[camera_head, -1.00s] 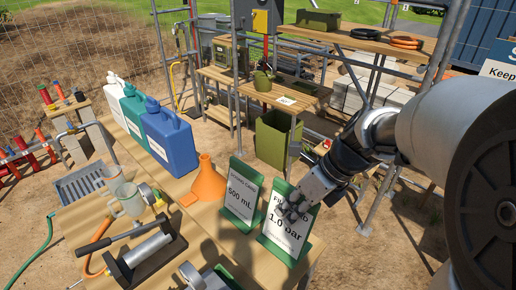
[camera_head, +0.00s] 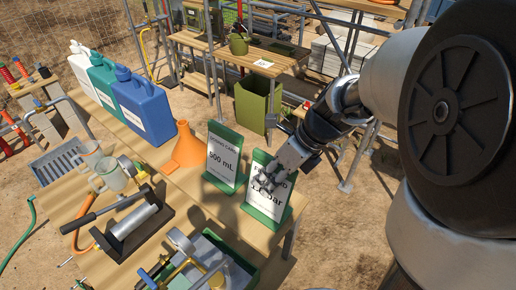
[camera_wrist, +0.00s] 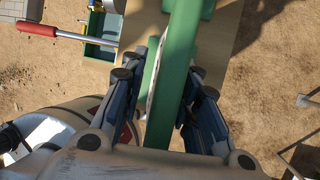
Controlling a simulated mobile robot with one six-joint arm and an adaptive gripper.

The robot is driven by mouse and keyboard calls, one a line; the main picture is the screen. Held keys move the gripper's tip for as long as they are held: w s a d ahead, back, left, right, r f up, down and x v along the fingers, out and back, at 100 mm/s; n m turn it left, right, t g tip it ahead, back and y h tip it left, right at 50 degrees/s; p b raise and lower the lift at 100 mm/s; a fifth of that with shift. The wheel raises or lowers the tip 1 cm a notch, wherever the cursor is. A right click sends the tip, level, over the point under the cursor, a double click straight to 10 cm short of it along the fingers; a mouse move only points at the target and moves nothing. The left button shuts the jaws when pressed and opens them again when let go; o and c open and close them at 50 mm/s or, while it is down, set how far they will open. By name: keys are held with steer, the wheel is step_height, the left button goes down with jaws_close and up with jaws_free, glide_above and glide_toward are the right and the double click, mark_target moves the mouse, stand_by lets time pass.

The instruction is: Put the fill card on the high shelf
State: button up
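The fill card (camera_head: 273,205) is a white sheet on a green stand, upright at the table's near right corner; "bar" is readable and much of its text is behind my gripper (camera_head: 266,182). In the wrist view the green stand (camera_wrist: 176,65) runs between the two fingers of my gripper (camera_wrist: 165,82). The fingers straddle it, with a visible gap on the left side, so the gripper looks open. A similar 500 mL card (camera_head: 222,160) stands just left of it. The high shelf (camera_head: 393,11) is only partly in view at the top right.
An orange funnel (camera_head: 184,147) and blue jug (camera_head: 145,108) stand left of the cards. A hand pump (camera_head: 130,225) and a tray with brass fittings (camera_head: 225,262) occupy the near table. A lower wooden bench (camera_head: 215,48) and scaffold poles stand behind. Bare ground lies right of the table.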

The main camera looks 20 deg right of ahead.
steer(key=shift+r, duration=0.25)
steer(key=p+v, duration=0.1)
steer(key=v, duration=1.1)
steer(key=shift+f, duration=0.1)
